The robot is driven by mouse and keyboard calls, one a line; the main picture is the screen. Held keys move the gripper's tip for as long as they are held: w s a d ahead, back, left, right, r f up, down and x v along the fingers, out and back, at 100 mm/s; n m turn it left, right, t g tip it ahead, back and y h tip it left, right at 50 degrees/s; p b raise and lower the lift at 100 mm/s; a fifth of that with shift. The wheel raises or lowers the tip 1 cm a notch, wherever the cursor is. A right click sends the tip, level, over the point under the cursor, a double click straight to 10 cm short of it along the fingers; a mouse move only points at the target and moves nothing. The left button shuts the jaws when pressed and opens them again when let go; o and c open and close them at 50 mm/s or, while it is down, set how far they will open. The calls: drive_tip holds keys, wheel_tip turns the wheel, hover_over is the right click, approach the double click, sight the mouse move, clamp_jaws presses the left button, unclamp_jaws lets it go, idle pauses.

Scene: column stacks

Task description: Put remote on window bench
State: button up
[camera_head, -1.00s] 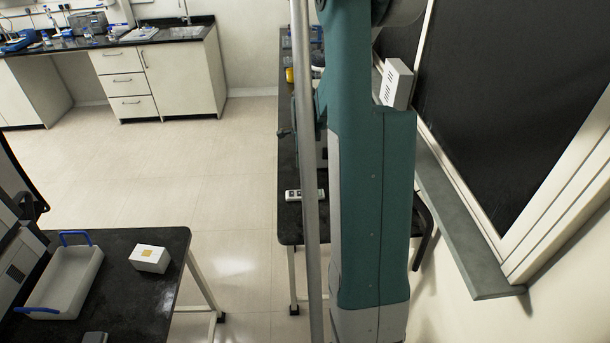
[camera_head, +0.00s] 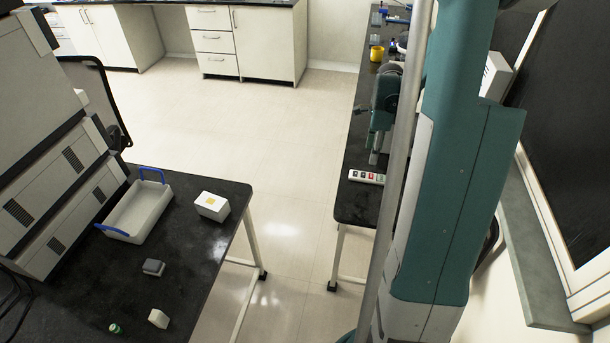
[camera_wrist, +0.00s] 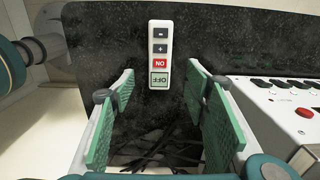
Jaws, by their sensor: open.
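The remote (camera_wrist: 160,54) is a white slab with grey, red and green buttons, lying on the black bench top. It lies ahead of my gripper (camera_wrist: 161,82), its near end between the green-padded fingertips in the picture. The gripper is open, with nothing held; its height above the remote is unclear. In the head view the remote (camera_head: 367,177) seems to lie at the near end of the black bench (camera_head: 354,207) beside the window. A grey window ledge (camera_head: 530,255) runs along the right wall.
A white device (camera_wrist: 285,100) with black knobs and a red button stands close right of the gripper. A yellow cup (camera_head: 377,53) is farther back on the bench. A second black table (camera_head: 195,262) at left holds a white tray (camera_head: 140,212) and small boxes. Open floor lies between.

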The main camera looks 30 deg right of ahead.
drive_tip(key=a+r+n+t, duration=0.1)
drive_tip(key=a+r+n, duration=0.35)
drive_tip(key=a, duration=0.35)
drive_tip(key=a+r+n+t+h, duration=0.1)
drive_tip(key=a+r+n, duration=0.4)
drive_tip(key=a, duration=0.4)
drive_tip(key=a+r+n+t, duration=0.1)
drive_tip(key=a+r+n, duration=0.2)
drive_tip(key=a+r, duration=0.45)
drive_tip(key=s+a+r+n+t, duration=0.1)
drive_tip(key=s+a+n, duration=0.3)
drive_tip(key=a, duration=0.3)
drive_tip(key=s+a+r+n+t, duration=0.1)
drive_tip(key=s+a+n, duration=0.4)
drive_tip(key=a, duration=0.3)
drive_tip(key=s+a+r+n+t+y, duration=0.1)
drive_tip(key=s+a+n+t, duration=0.1)
drive_tip(key=s+a+n, duration=0.3)
drive_tip(key=shift+a, duration=1.2)
